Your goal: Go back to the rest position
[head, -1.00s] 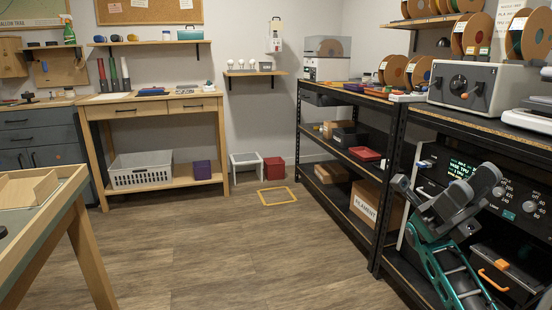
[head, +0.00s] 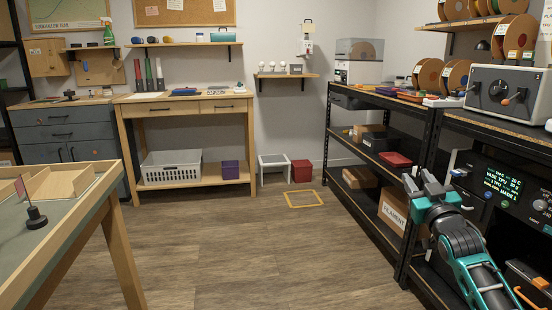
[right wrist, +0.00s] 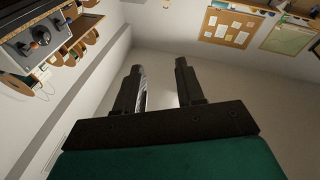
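My right gripper (head: 417,180) is in the lower right of the head view, at the end of my teal and grey arm. It points away from me in front of the black shelving on the right. My left gripper and left arm are out of view.
Black shelving (head: 402,119) runs along the right, close to my right arm, with a filament box (head: 394,211) low down. A table (head: 88,226) stands at the left front. A wooden workbench (head: 190,104) stands behind. The wooden floor (head: 230,245) between is clear.

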